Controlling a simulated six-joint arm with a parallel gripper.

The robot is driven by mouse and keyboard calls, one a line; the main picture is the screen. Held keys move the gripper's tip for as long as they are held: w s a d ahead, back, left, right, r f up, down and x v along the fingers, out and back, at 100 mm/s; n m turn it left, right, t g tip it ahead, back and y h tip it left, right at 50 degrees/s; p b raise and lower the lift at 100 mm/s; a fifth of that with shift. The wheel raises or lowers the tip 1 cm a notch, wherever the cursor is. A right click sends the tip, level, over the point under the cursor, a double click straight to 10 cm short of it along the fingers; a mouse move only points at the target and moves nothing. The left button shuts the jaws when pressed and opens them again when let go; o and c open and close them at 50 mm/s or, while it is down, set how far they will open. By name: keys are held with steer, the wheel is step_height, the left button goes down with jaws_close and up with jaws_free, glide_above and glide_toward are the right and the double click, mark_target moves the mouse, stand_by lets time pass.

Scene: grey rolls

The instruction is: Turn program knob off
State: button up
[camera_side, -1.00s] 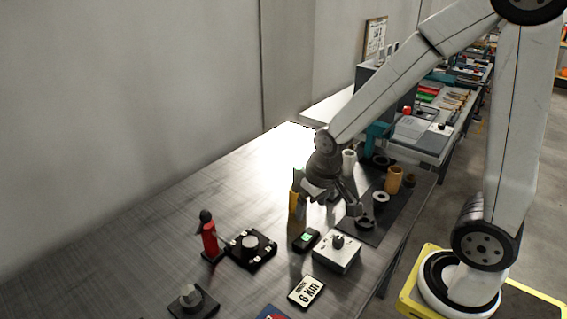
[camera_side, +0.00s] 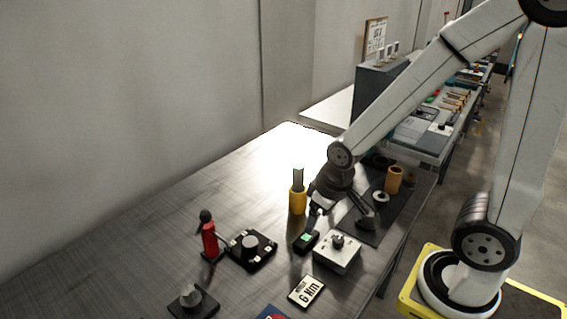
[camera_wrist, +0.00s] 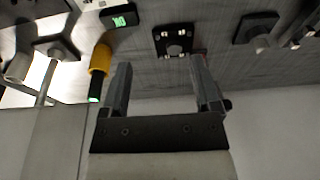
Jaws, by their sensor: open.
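Three knobs show, and no readable label tells which is the program knob. A black square base with a grey knob (camera_side: 192,301) is at the front, at upper right in the wrist view (camera_wrist: 257,30). My gripper (camera_side: 345,214) is open and empty, behind the white box and apart from the knobs. Its two spread fingers show in the wrist view (camera_wrist: 160,68).
A yellow cylinder with a green-topped piece (camera_side: 298,200) stands left of my gripper. A small device with a green display (camera_side: 306,240) lies beside the white box. A red upright object (camera_side: 209,240), a 6 Nm card (camera_side: 306,291) and an orange cylinder (camera_side: 393,180) stand or lie around.

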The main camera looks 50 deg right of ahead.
steer(key=m, duration=0.1)
steer(key=m+g, duration=0.2)
steer(key=m, duration=1)
glide_above(339, 239)
steer(key=f, duration=0.8)
steer(key=shift+w+a+f, duration=0.1)
steer(key=shift+a, duration=0.2)
steer(key=shift+d+f+m+g, duration=0.3)
steer(key=shift+d+m, duration=0.05)
steer(key=shift+m, duration=0.05)
steer(key=shift+f, duration=0.15)
steer(key=shift+f, duration=3.7)
jaws_close()
